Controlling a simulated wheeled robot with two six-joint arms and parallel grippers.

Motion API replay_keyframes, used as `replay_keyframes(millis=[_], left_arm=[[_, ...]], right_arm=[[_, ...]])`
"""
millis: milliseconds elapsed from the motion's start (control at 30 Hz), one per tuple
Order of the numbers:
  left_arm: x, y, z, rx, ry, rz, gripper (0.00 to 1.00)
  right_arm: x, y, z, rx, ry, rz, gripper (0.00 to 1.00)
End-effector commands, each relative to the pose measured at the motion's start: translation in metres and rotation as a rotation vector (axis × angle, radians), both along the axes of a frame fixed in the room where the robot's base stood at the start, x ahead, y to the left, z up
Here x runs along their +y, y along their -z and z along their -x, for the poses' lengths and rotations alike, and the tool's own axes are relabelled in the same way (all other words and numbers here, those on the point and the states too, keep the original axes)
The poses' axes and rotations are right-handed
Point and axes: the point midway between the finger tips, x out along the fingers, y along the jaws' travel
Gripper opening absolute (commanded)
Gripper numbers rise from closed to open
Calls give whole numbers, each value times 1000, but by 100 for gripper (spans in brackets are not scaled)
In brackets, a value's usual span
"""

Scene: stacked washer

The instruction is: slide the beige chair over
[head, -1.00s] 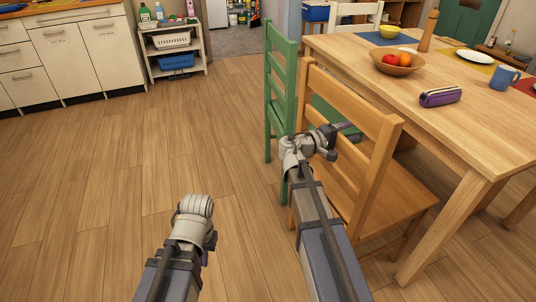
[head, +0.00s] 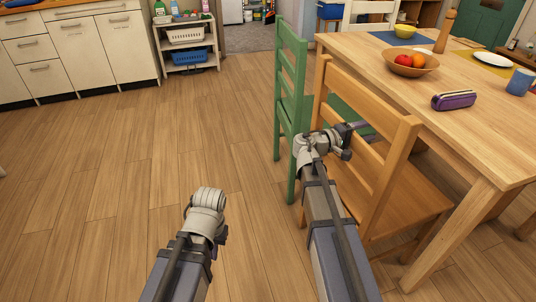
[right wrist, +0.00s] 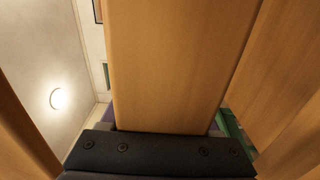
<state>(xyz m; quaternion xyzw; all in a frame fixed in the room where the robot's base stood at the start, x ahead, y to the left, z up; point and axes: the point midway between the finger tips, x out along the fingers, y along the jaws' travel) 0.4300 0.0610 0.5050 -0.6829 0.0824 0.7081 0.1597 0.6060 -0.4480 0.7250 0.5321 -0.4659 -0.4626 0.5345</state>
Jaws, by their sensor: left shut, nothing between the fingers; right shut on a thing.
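The beige wooden chair (head: 395,157) stands at the near left side of the table, its slatted back toward me. My right gripper (head: 357,130) is at the chair's back. In the right wrist view, a broad wooden slat (right wrist: 180,60) runs down to the dark gripper body, and the gripper is shut on it. The fingertips are mostly hidden. My left gripper (head: 222,236) is low over open floor at the left, shut and empty, touching nothing. Its fingers are hardly visible behind the wrist.
A green chair (head: 291,85) stands just left of and behind the beige chair. The wooden table (head: 450,135) is close on the right, holding a fruit bowl (head: 410,64) and a purple case (head: 454,100). The floor at left is clear.

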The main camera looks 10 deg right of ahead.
Motion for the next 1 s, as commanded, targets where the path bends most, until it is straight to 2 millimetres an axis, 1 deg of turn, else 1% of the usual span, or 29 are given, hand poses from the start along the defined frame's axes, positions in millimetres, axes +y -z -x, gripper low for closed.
replay_keyframes(millis=[300,333,600,633,1000], left_arm=[[0,-3,0,0,0,0,0],[0,-3,0,0,0,0,0],[0,-3,0,0,0,0,0],[0,-3,0,0,0,0,0],[0,-3,0,0,0,0,0]], right_arm=[[1,-1,1,-2,3,-9,0],[1,-1,1,-2,3,-9,63],[1,-2,1,-1,1,-6,94],[2,-2,1,-1,1,-6,95],[2,-2,1,-1,0,-5,95]])
